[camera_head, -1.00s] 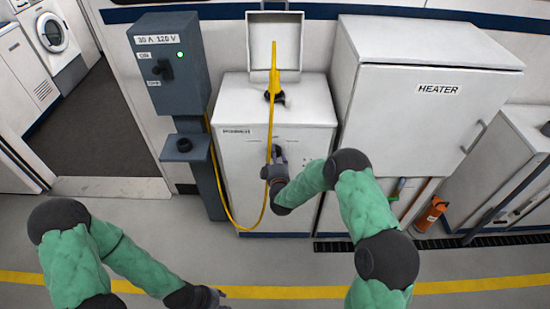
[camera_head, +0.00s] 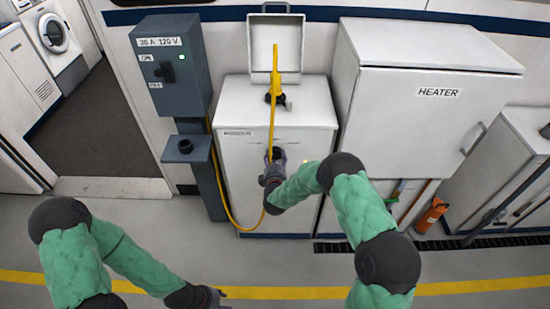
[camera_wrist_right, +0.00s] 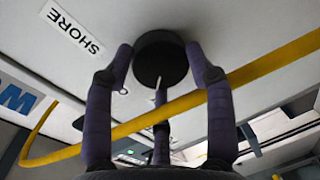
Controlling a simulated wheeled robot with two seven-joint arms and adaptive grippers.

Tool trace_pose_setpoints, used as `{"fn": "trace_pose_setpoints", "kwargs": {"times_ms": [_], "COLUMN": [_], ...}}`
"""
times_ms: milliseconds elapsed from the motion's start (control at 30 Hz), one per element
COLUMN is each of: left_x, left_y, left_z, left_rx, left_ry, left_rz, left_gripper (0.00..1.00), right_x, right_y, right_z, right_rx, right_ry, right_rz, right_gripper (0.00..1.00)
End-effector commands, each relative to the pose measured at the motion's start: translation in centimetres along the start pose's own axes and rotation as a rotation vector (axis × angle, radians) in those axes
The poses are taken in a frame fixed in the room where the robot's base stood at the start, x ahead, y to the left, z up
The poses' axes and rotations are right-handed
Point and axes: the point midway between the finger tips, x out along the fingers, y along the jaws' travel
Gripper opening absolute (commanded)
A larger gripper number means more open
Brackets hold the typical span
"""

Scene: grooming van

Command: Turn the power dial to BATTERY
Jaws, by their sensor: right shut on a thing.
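The power dial is a round black knob (camera_wrist_right: 160,58) on the front of the white cabinet (camera_head: 243,160), below its top edge. It shows small in the head view (camera_head: 279,153). My right gripper (camera_head: 273,162) is at the knob. A SHORE label (camera_wrist_right: 72,28) is left of the knob. I see no BATTERY label, and the dial's pointer cannot be made out. My left gripper (camera_head: 217,294) hangs low, away from the cabinet; its opening is unclear.
A yellow cable (camera_head: 272,120) hangs down the cabinet front, close by my right gripper, and crosses the right wrist view (camera_wrist_right: 262,66). A grey 30 A 120 V box (camera_head: 165,95) with a green light stands left. A HEATER cabinet (camera_head: 410,130) is right.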

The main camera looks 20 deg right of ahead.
Motion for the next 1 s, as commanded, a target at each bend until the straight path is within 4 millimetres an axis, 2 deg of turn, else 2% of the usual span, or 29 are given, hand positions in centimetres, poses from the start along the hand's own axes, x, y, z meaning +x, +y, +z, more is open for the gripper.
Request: {"fn": "trace_pose_setpoints", "kwargs": {"times_ms": [300,700,733,800,1000], "left_x": [-0.15,-0.15,-0.15,-0.15,-0.15], "left_y": [0.05,0.05,0.05,0.05,0.06], "left_z": [0.01,0.01,0.01,0.01,0.0], "left_rx": [0.0,0.0,0.0,0.0,0.0], "left_ry": [0.0,0.0,0.0,0.0,0.0], "left_rz": [0.0,0.0,0.0,0.0,0.0], "left_gripper": [0.4,0.4,0.4,0.4,0.4], "right_x": [-0.03,0.01,0.01,0.01,0.02], "right_y": [-0.29,-0.23,-0.22,-0.2,-0.07], "right_z": [0.36,0.43,0.44,0.4,0.21], "right_rx": [-0.068,-0.073,-0.073,-0.072,-0.072], "right_ry": [-0.018,-0.02,-0.02,-0.02,-0.015], "right_rz": [-0.006,-0.005,-0.005,-0.004,-0.001], "right_gripper": [0.22,0.22,0.6,0.79,0.79]}}
